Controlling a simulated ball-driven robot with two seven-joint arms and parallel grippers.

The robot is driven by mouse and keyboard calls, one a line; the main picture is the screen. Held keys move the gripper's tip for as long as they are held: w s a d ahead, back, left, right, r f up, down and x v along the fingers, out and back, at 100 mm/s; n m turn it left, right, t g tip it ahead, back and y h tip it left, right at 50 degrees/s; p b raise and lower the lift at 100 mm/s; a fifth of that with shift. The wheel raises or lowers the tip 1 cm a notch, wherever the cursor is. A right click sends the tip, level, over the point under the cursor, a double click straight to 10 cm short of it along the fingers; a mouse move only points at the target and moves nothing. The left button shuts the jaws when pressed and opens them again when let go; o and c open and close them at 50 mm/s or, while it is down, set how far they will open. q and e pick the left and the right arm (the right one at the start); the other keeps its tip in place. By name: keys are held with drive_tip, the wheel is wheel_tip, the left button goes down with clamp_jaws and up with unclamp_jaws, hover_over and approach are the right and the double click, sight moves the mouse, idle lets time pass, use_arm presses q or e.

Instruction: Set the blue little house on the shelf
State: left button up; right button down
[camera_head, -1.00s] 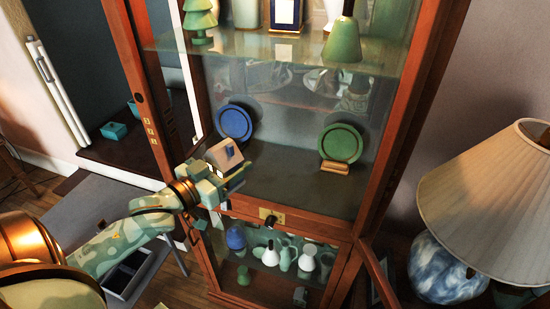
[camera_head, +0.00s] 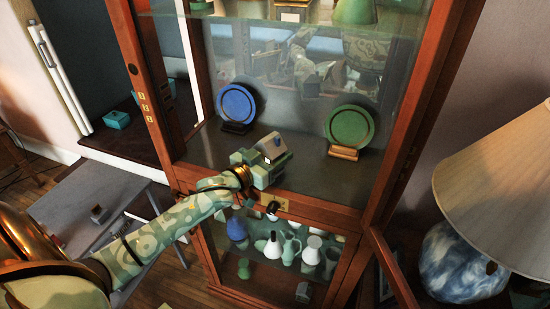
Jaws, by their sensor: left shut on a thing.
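My left gripper (camera_head: 259,166) is shut on a little house (camera_head: 274,148) with a tan roof and a bluish-grey front with a dark opening. It holds the house at the cabinet's open front, in front of or over the shelf (camera_head: 318,182); whether the house touches the shelf I cannot tell. The gripper hides part of the house's lower side. On this shelf stand a blue plate (camera_head: 237,103) at the left and a green plate (camera_head: 350,125) at the right, each on a wooden stand. My right gripper is not in view.
The shelf is bare between the plates. A glass shelf (camera_head: 290,32) is above; several vases (camera_head: 273,245) stand below. An open door (camera_head: 388,262) is at the lower right, beside a lamp (camera_head: 500,200).

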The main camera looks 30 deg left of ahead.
use_arm(q)
drive_tip(key=shift+f, duration=0.2)
drive_tip(key=shift+f, duration=0.1)
drive_tip(key=o, duration=1)
drive_tip(key=shift+o, duration=0.9)
drive_tip(key=s+a+p, duration=0.2)
drive_tip(key=s, duration=1)
